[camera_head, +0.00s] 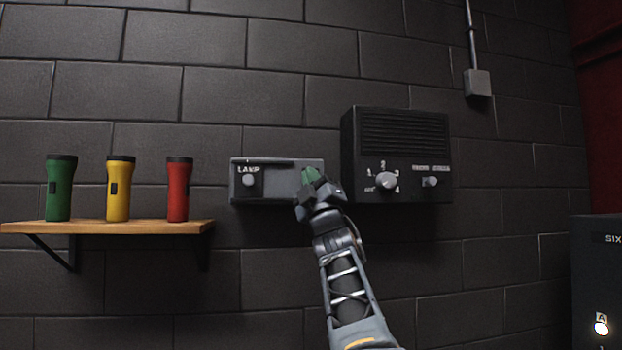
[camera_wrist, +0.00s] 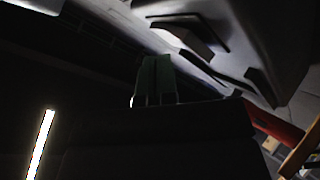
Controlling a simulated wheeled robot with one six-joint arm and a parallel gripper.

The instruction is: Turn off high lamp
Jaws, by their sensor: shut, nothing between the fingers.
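A grey lamp panel (camera_head: 276,180) marked "LAMP" is on the dark block wall in the head view. It has a round light knob (camera_head: 249,180) at its left end. My gripper (camera_head: 311,175), with green fingertips, is shut and empty in front of the panel's right end and hides that part. I cannot tell whether it touches the panel. In the wrist view the green fingers (camera_wrist: 155,80) are together against a dark background. No lamp labelled high can be made out.
A black box (camera_head: 402,130) with a numbered dial (camera_head: 386,180) and a small knob (camera_head: 431,182) is right of the panel. A wooden shelf (camera_head: 100,227) at left holds green, yellow and red flashlights. A bright strip (camera_wrist: 41,140) shows in the wrist view.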

